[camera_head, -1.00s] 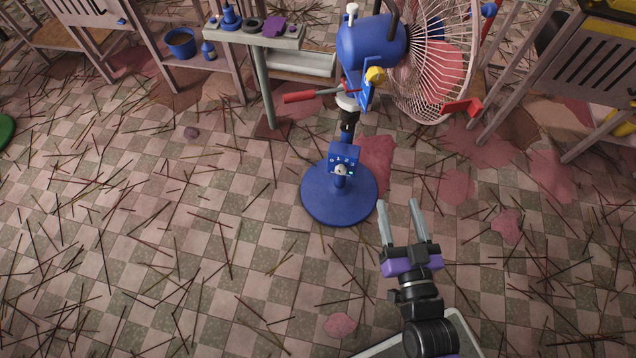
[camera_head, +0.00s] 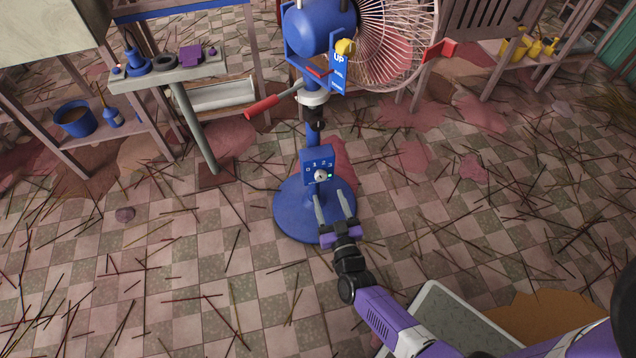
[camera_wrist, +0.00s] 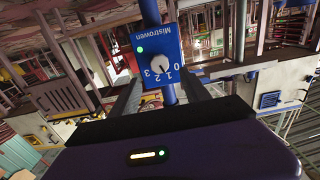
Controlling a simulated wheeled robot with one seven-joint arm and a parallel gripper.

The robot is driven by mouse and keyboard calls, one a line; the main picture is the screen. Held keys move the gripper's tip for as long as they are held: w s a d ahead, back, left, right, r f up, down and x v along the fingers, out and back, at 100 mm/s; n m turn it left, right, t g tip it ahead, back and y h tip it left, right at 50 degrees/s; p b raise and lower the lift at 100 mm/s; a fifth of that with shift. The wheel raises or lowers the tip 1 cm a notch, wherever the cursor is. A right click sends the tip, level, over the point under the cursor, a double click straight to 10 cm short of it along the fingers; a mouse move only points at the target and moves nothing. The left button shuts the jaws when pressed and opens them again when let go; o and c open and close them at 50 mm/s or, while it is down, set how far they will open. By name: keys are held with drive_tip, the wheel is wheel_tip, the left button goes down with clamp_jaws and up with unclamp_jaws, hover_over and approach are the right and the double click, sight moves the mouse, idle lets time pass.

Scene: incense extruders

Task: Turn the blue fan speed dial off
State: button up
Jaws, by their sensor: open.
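The blue fan (camera_head: 322,32) stands on a round blue base (camera_head: 290,222). A blue control box (camera_head: 316,155) on its post carries a pale round dial (camera_head: 320,174), numbered 0 to 3, with a lit green light beside it. In the wrist view the dial (camera_wrist: 157,65) faces me, with its numbers upside down; I cannot tell which number its pointer marks. My gripper (camera_head: 331,193) is open and empty, just below and in front of the box. In the wrist view its two fingers (camera_wrist: 160,86) are spread either side of the post, apart from the dial.
A narrow bench (camera_head: 168,74) with small parts stands left of the fan, with a red-handled lever (camera_head: 262,108) between them. A blue bucket (camera_head: 75,118) stands on a shelf further left. Thin sticks litter the checkered floor; the front left floor holds nothing tall.

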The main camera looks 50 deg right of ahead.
sight(321, 178)
drive_tip(key=b+x, duration=0.2)
drive_tip(key=x, duration=0.5)
clamp_jaws()
idle(0.3)
drive_tip(key=n+p, duration=0.1)
drive_tip(key=n, duration=0.3)
drive_tip(key=shift+a+r+p, duration=0.1)
drive_tip(key=shift+p, duration=0.3)
drive_tip(key=shift+n+p, duration=0.45)
drive_tip(key=shift+n, duration=1.55)
